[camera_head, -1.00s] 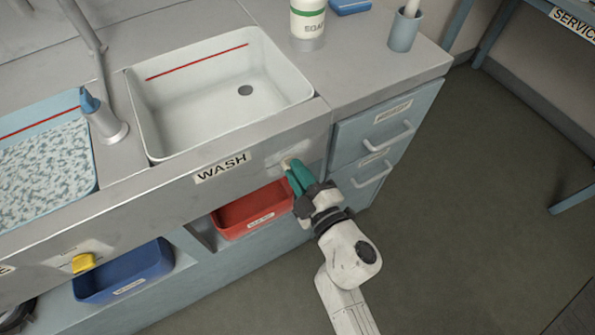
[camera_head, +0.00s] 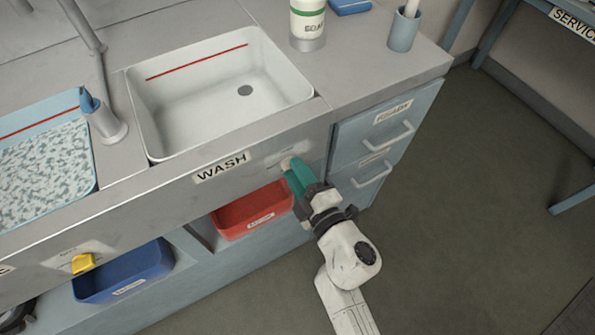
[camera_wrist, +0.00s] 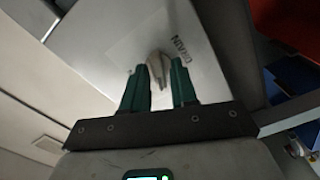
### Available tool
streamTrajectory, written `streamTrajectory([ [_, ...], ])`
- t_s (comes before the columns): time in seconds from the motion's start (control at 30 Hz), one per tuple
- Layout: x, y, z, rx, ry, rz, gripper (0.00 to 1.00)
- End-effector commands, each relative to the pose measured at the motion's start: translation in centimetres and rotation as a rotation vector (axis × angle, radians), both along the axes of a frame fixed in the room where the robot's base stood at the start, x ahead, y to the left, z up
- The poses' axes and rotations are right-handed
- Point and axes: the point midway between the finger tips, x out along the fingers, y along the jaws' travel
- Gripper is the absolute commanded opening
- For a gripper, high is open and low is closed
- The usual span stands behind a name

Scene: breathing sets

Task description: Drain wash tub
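The white wash tub (camera_head: 215,105) is set in the counter above the WASH label (camera_head: 221,167). It has a dark drain hole and a red line, and I see no clear water in it. A pale drain knob (camera_head: 286,163) is on the front panel, right of the label. In the wrist view the knob (camera_wrist: 158,66) is beside a DRAIN label (camera_wrist: 179,47). My gripper (camera_head: 291,172) is at the knob, its green fingers close together. In the wrist view my gripper (camera_wrist: 160,72) has a fingertip on each side of the knob, which partly hides their contact.
A tub of speckled liquid (camera_head: 45,160) is at the left, with a yellow knob (camera_head: 83,263) below. A red bin (camera_head: 250,210) and a blue bin (camera_head: 125,272) sit under the panel. Drawers (camera_head: 385,135) stand close to the right; the floor beyond is open.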

Motion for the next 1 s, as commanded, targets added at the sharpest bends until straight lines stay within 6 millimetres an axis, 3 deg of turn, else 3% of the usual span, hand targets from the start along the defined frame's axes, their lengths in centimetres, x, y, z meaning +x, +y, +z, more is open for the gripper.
streamTrajectory([
  [0.1, 0.0, 0.0, 0.1, 0.001, -0.001, 0.0, 0.39],
  [0.47, -0.6, -0.5, 0.1, 0.001, 0.0, -0.002, 0.39],
  [1.0, -8.1, -5.5, -0.1, 0.0, 0.001, -0.002, 0.39],
])
